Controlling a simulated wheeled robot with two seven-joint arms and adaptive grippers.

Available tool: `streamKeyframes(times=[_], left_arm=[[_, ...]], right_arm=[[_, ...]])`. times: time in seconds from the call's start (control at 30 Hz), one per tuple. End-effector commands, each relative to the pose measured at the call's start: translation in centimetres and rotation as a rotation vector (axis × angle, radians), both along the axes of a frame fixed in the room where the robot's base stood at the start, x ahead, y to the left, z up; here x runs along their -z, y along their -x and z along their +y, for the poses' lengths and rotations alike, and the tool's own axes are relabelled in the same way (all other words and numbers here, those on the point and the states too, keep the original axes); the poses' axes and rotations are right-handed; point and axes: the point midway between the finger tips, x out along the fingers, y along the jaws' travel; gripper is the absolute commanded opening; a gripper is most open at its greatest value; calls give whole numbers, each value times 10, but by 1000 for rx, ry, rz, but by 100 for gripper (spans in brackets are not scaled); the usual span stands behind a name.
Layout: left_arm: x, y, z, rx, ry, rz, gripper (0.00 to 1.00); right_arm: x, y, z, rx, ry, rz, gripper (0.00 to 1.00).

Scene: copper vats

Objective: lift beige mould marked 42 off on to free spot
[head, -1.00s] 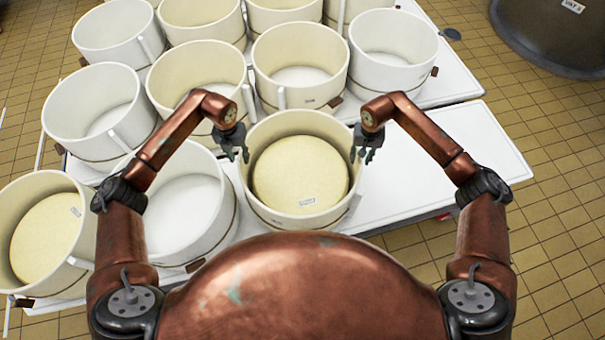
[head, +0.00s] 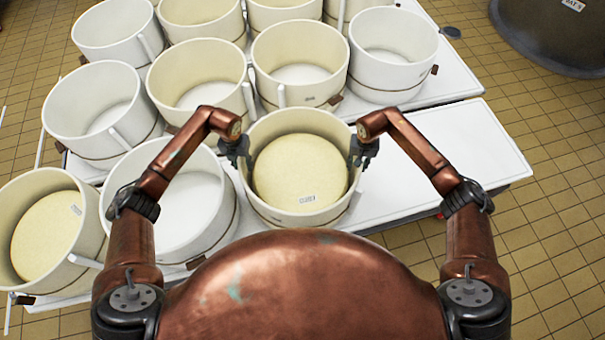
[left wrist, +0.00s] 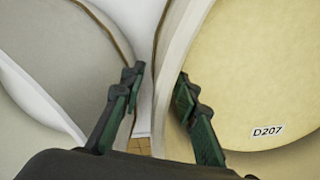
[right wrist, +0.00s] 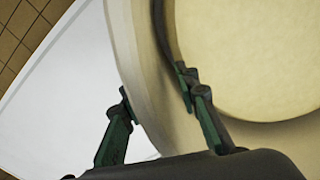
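A round beige mould (head: 328,212) stands at the near middle of the table, with a pale yellow cheese (head: 300,175) inside. The cheese label reads D207 in the left wrist view (left wrist: 268,131). I see no 42 on the mould. My left gripper (head: 237,152) is open at its left rim; in the left wrist view the mould's wall (left wrist: 172,85) stands between the fingers. My right gripper (head: 362,154) is open at the right rim, with the wall (right wrist: 145,80) between its fingers in the right wrist view. Neither is visibly clamped.
The bare white tabletop (head: 455,160) to the right is free. A white mould (head: 185,215) stands close on the left, and a beige one with cheese (head: 45,235) is further left. Several empty moulds stand behind. A dark vat (head: 560,35) is at the back right.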

Motion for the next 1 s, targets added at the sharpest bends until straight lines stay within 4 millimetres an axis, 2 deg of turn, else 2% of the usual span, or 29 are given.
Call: streamKeyframes(times=[0.33,0.73,1.0], left_arm=[[3,0,0,-1,0,0,28],[3,0,0,0,0,-1,1],[2,0,0,-1,0,-1,0]], right_arm=[[3,0,0,0,0,0,28],[3,0,0,0,0,0,1],[3,0,0,0,0,0,0]])
